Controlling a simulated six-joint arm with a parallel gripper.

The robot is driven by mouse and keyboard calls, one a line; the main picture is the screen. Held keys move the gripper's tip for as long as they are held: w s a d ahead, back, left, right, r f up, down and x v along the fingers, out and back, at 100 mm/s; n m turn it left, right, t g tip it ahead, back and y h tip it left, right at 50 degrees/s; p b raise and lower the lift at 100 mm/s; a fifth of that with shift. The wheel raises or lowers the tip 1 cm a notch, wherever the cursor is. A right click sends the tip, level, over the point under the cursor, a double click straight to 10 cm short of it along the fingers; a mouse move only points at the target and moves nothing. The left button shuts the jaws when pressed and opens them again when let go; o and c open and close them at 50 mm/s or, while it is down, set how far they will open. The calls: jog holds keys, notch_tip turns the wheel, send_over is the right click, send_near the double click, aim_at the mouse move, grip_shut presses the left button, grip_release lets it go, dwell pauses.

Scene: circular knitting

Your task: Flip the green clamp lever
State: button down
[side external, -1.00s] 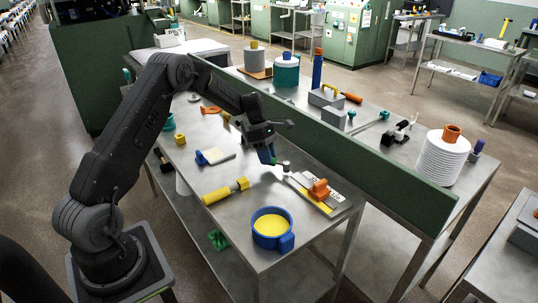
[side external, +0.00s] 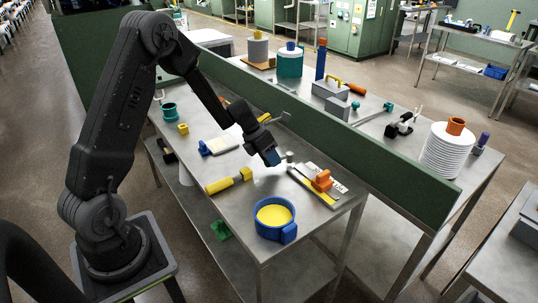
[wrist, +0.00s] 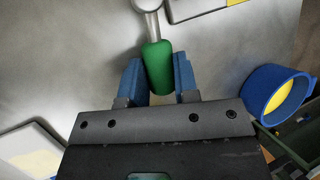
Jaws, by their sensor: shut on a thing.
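The green clamp lever (wrist: 158,66) shows in the wrist view as a rounded green handle on a silver metal end (wrist: 148,5). My gripper (wrist: 157,75) has its two blue fingers on either side of the handle and is shut on it. In the side external view my gripper (side external: 273,159) is tilted downward low over the table, beside a small silver post (side external: 289,157). The green handle is hidden there by my fingers.
A grey plate with a yellow strip and an orange clamp (side external: 322,181) lies to the right. A green partition (side external: 345,148) runs behind the table (side external: 255,240).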

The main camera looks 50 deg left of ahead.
jog(key=shift+d+n+t, duration=0.3)
jog(key=shift+d+n, duration=0.15)
jog(key=shift+n, duration=0.35)
jog(key=c, duration=0.9)
grip_release()
jog(key=shift+o, duration=0.2)
jog(key=shift+r, duration=0.1)
jog(key=v, duration=1.3)
jog(key=shift+s+d+r, duration=0.15)
jog(key=shift+s+r, duration=0.05)
jog(key=shift+r, duration=0.15)
